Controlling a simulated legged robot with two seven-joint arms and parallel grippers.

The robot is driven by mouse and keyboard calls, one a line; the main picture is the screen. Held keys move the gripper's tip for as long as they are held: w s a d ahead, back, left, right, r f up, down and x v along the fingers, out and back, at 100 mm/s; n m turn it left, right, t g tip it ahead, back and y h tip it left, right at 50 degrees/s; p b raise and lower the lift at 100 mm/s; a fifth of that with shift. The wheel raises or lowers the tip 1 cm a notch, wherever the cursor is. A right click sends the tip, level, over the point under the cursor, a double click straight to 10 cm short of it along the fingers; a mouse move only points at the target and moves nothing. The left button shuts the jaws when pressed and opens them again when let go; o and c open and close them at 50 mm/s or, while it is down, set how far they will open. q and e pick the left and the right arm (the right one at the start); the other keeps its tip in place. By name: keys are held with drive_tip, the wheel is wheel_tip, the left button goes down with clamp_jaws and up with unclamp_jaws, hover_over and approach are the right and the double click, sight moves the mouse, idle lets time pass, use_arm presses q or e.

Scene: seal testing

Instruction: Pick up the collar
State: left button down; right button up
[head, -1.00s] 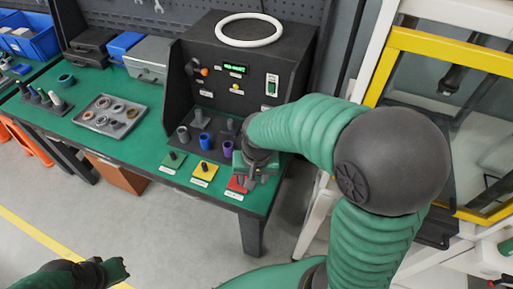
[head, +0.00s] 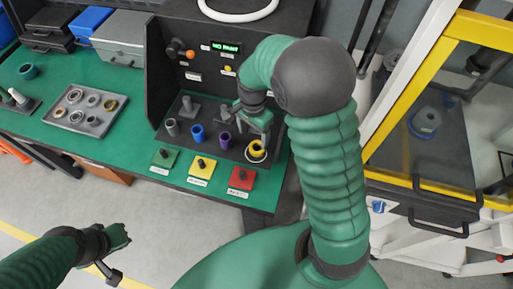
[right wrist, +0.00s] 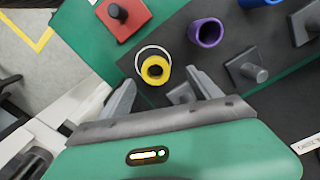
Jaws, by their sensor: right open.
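Several collar-like cylinders stand in a row on a black board: a grey one (head: 171,128), a blue one (head: 197,133), a purple one (head: 225,140) and a yellow one with a dark centre (head: 258,151). In the right wrist view the yellow one (right wrist: 155,69) has a thin pale ring at its rim, and the purple one (right wrist: 206,33) stands beyond it. My right gripper (head: 260,133) is open and empty above the yellow one; in the right wrist view its fingers (right wrist: 160,88) point toward it from either side. My left gripper (head: 121,236) hangs away from the bench; its jaws are unclear.
Green, yellow and red pads (head: 241,179) with knobs line the bench front. Grey posts (right wrist: 248,68) stand on the board behind the cylinders. A black panel with a display (head: 224,47) rises behind. A tray of rings (head: 86,108) lies left. A yellow-framed cabinet (head: 420,185) stands right.

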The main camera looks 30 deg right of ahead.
sight(256, 151)
drive_tip(key=shift+s+d+f, duration=0.1)
drive_tip(key=shift+d+f, duration=0.05)
drive_tip(key=shift+f, duration=0.4)
drive_tip(key=f, duration=0.2)
drive_tip(key=s+f, duration=0.1)
drive_tip(key=f, duration=0.1)
drive_tip(key=shift+f, duration=0.4)
drive_tip(key=shift+w+f, duration=0.15)
drive_tip(key=shift+f, duration=0.05)
drive_tip(key=shift+d+r, duration=0.1)
drive_tip(key=shift+d, duration=0.05)
drive_tip(key=c, duration=0.5)
clamp_jaws()
